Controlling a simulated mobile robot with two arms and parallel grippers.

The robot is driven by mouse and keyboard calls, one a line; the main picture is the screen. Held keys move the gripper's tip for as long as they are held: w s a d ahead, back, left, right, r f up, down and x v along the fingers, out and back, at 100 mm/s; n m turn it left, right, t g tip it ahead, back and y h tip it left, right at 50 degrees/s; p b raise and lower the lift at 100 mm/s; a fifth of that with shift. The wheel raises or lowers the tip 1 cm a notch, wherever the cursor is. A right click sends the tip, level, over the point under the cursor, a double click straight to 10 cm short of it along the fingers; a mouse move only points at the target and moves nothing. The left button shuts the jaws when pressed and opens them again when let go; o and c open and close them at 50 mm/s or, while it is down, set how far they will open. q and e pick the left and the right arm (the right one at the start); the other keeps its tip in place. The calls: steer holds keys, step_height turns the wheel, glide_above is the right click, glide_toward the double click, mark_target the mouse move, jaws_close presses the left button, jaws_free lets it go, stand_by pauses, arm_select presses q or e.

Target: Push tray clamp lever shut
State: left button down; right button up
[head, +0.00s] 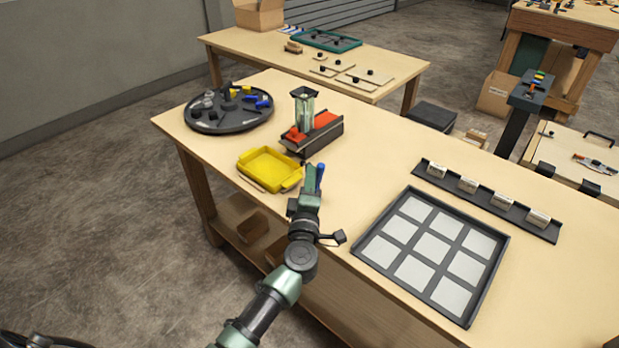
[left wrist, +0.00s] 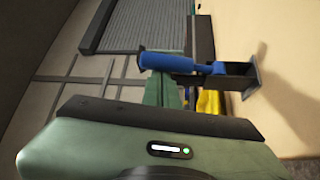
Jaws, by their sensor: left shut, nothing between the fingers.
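The clamp lever is a blue handle (head: 320,176) standing roughly upright at the table's near edge in the head view. In the left wrist view the blue lever (left wrist: 183,62) runs across just beyond my fingertips, joined to a dark bracket (left wrist: 238,76). My left gripper (head: 311,172) is shut and empty, close beside the lever on its left. Its green fingers (left wrist: 162,90) overlap the lever in the wrist view; I cannot tell whether they touch. The yellow tray (head: 270,168) lies left of the gripper. The clamp's base is mostly hidden by my gripper. My right gripper is not in view.
Behind the yellow tray stand a red and black block with a clear tower (head: 305,107) and a round black platter (head: 228,112). A dark-framed grid tray (head: 357,250) and a black rail (head: 505,207) lie at right. The table between is clear.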

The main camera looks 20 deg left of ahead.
mark_target(321, 175)
arm_select(q)
steer(key=shift+d+f, duration=0.1)
steer(key=shift+d, duration=0.05)
steer(key=d+m+t+b, duration=0.1)
steer(key=b, duration=0.1)
steer(key=f+m+t+b, duration=0.1)
steer(key=m+b, duration=0.1)
steer(key=b, duration=0.1)
steer(key=shift+s+d+h, duration=0.3)
steer(key=shift+s+d, duration=0.05)
steer(key=shift+s, duration=0.05)
steer(key=shift+s+d+m+t+b, duration=0.15)
steer(key=shift+d+m+t+b, duration=0.25)
steer(key=shift+m, duration=0.4)
steer(key=shift+s+d+f, duration=0.2)
steer(key=shift+d+f, duration=0.1)
steer(key=shift+d, duration=0.2)
steer(key=shift+s+f, duration=0.1)
